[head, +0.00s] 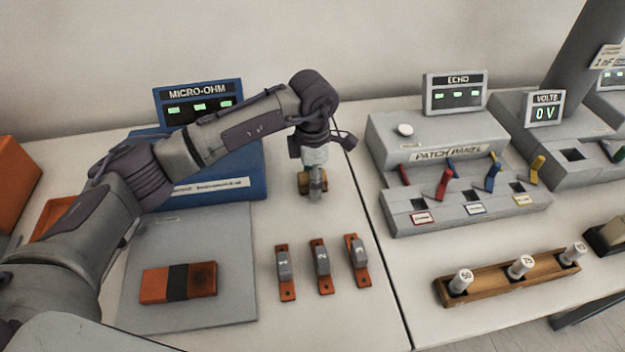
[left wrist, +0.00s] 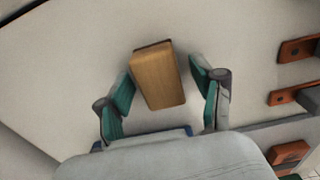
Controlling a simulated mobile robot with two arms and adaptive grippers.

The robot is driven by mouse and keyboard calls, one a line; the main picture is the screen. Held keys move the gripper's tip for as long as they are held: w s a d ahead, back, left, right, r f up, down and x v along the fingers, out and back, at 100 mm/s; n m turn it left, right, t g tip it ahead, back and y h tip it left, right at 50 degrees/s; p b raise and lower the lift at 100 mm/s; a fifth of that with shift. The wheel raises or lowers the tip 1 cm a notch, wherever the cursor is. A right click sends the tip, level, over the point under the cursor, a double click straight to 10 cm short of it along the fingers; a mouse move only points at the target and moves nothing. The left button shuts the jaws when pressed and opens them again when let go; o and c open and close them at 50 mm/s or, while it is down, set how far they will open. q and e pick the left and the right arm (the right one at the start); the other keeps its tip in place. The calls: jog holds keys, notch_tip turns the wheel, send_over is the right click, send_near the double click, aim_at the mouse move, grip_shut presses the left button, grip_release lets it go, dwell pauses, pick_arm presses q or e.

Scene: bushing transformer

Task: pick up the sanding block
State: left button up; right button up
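The sanding block is a small tan wooden block with a dark edge at one end. In the left wrist view the sanding block (left wrist: 159,76) lies on the white table, between the two green-padded fingers of my left gripper (left wrist: 166,92). The fingers are spread, with a gap on both sides of the block. In the head view the sanding block (head: 304,184) is partly hidden behind my left gripper (head: 316,190), which points down at it. My right gripper is not in view.
A blue micro-ohm meter (head: 205,175) stands left of the block. A grey plate (head: 225,300) with an orange and black bar (head: 178,282) is in front. Numbered clamps 1, 2 and 3 (head: 321,265) stand nearby. The patch panel (head: 450,165) is right, past a table seam.

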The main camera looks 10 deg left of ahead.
pick_arm(q)
jog(key=c, duration=1)
jog(key=shift+c, duration=0.2)
jog(key=shift+r, duration=0.5)
jog(key=r+b, duration=0.1)
jog(key=d+r, duration=0.1)
jog(key=r, duration=0.1)
jog(key=shift+d+r+b, duration=0.1)
jog(key=shift+r+b, duration=0.2)
jog(key=shift+b, duration=0.1)
jog(key=d+r+b, duration=0.2)
jog(key=d+r, duration=0.4)
jog(key=d, duration=0.4)
jog(key=shift+s+d+r, duration=0.15)
jog(key=shift+d+r, duration=0.1)
